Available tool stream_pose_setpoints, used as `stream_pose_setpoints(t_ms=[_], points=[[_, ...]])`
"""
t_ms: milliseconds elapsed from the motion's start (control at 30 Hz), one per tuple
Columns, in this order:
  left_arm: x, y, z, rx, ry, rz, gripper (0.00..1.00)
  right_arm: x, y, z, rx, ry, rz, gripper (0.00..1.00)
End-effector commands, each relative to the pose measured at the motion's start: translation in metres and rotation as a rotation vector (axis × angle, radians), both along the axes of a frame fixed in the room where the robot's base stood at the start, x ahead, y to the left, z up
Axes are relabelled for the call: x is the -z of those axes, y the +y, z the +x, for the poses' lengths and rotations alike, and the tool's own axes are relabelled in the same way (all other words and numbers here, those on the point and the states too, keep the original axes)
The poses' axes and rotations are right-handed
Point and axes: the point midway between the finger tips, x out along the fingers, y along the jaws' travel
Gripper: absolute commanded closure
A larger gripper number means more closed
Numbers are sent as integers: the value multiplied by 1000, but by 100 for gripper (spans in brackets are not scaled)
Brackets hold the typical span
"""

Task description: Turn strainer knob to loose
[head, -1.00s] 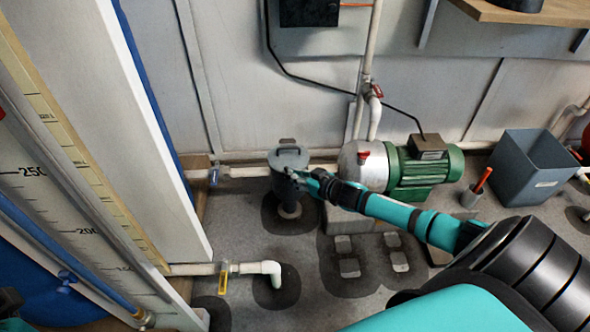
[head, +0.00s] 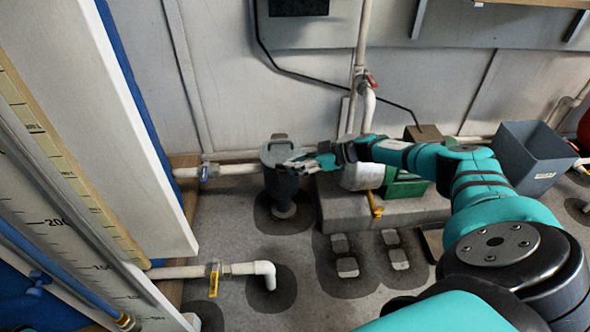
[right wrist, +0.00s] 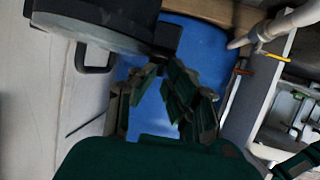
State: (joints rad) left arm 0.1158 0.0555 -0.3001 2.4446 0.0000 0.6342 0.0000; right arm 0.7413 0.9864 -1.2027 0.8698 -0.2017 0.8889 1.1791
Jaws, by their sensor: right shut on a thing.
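The strainer (head: 281,186) is a grey upright pot with a round lid and a raised handle, standing on the floor left of the pump. My right gripper (head: 292,163) is at the right side of its lid, reaching in from the right. In the right wrist view the lid (right wrist: 95,32) fills the upper left, with a dark block, seemingly the strainer knob (right wrist: 168,36), at its edge. The right fingers (right wrist: 163,80) are just below that block and shut on it; the exact contact is hard to make out. My left gripper is not in view.
A green pump (head: 405,188) stands right of the strainer, partly behind my right arm. Pipes with a blue-handled valve (head: 207,171) and a yellow-handled valve (head: 214,279) lie to the left. A grey bin (head: 533,160) stands at the right.

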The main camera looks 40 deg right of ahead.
Motion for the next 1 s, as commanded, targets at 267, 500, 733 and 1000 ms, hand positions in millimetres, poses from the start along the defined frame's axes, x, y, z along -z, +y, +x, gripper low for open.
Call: stream_pose_setpoints(t_ms=[267,500,733,1000], points=[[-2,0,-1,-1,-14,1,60,1,0,1,-26,1,-2,100],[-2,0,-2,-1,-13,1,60,1,1,1,-27,0,-1,100],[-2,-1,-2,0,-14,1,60,1,1,1,-27,0,0,67],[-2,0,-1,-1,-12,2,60,0,-1,0,-27,0,0,67]])
